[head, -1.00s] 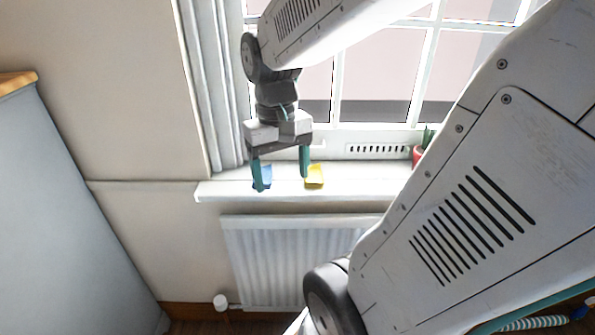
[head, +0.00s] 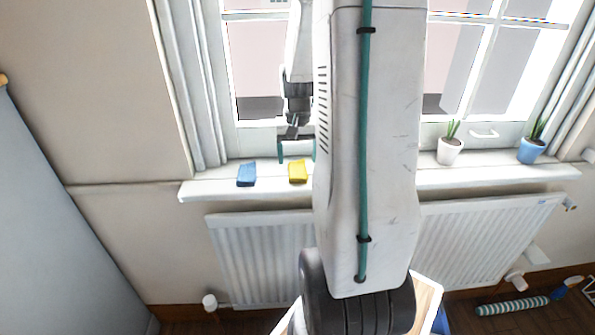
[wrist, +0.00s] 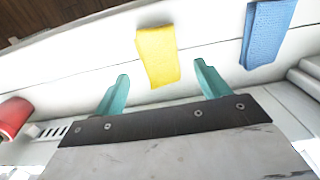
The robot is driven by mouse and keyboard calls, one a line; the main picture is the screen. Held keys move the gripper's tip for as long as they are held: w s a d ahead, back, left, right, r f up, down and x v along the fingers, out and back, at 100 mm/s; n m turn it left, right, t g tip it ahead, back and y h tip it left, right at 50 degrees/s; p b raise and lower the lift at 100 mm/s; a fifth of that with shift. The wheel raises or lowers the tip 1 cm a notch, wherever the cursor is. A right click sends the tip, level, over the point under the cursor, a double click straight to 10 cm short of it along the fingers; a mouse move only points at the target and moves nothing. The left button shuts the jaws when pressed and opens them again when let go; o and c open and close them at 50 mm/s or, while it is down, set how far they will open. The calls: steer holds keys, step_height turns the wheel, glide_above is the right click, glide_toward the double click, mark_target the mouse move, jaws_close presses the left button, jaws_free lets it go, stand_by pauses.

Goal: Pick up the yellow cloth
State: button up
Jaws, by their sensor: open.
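The yellow cloth (head: 297,172) is a small folded piece lying on the white windowsill (head: 215,187). In the wrist view the yellow cloth (wrist: 157,55) lies ahead of my gripper (wrist: 161,76), lined up with the gap between the teal fingers. My gripper is open and empty. In the head view my gripper (head: 297,155) is at the window side of the cloth, with its right finger partly behind my arm. I cannot tell its exact height above the sill.
A blue cloth (head: 246,174) lies left of the yellow one; in the wrist view the blue cloth (wrist: 266,32) is on the right. A red pot (wrist: 12,117) stands at the wrist view's left. A white pot (head: 450,150) and blue pot (head: 530,150) stand further right. A radiator (head: 260,255) is below.

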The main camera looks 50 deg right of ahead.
mark_target(298, 166)
step_height(298, 166, down, 4)
steer(key=shift+s+a+r, duration=0.1)
steer(key=shift+a+r, duration=0.05)
steer(key=shift+r, duration=0.05)
steer(key=c, duration=1.1)
steer(key=shift+c, duration=0.2)
steer(key=shift+r, duration=0.2)
